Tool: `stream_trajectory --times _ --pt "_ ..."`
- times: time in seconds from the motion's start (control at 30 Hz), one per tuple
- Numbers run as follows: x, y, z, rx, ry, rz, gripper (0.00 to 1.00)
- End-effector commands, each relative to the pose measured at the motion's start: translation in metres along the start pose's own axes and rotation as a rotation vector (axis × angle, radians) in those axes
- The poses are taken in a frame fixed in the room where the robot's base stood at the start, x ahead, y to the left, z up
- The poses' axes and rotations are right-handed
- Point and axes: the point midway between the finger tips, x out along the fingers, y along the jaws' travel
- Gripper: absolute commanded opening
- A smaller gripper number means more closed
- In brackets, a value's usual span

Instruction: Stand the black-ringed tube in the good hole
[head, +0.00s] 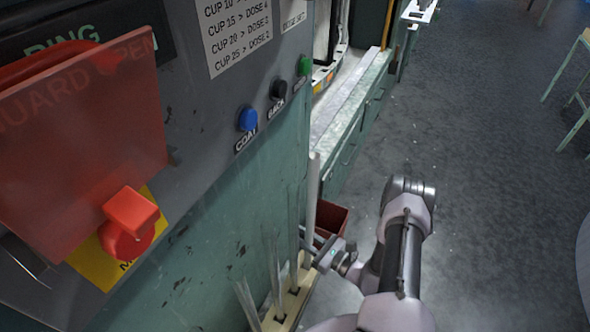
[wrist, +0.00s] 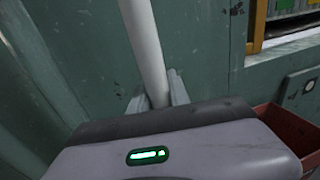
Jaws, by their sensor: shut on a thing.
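My gripper (head: 318,243) is shut on a pale, near-upright glass tube (head: 313,195) beside the green machine wall. In the wrist view the tube (wrist: 147,40) rises between the two fingers (wrist: 158,88), leaning slightly left. No black ring shows on its visible part, and its lower end is hidden. A pale rack (head: 284,305) stands low by the wall, below and left of my gripper. Several clear tubes (head: 273,268) stand in it, one tilted left (head: 246,300). Dark holes show in the rack, but I cannot tell which is good.
A dark red bin (head: 332,217) stands just behind my gripper; it also shows at the right of the wrist view (wrist: 283,135). The machine panel with a red guard (head: 85,110) and buttons (head: 247,119) is at left. The floor (head: 460,170) at right is open.

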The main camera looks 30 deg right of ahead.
Motion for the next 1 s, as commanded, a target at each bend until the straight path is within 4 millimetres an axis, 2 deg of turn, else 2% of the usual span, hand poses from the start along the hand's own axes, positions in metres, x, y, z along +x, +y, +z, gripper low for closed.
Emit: stream_trajectory --times 0.1,0.13,0.23,0.27,0.63,0.73,0.87,1.0 --pt "0.000 0.000 -0.002 0.000 0.000 0.000 0.00" --pt "0.000 0.000 -0.002 0.000 0.000 0.000 0.26" --pt "0.000 0.000 -0.002 0.000 0.000 0.000 0.46" --pt "0.000 0.000 -0.002 0.000 0.000 0.000 0.48" --pt "0.000 0.000 -0.002 0.000 0.000 0.000 0.48" --pt "-0.007 -0.001 -0.001 0.001 0.001 -0.002 0.48" --pt "-0.034 -0.001 0.001 0.001 -0.001 -0.007 0.48" --pt "-0.077 -0.002 0.002 0.001 -0.002 -0.009 0.48"
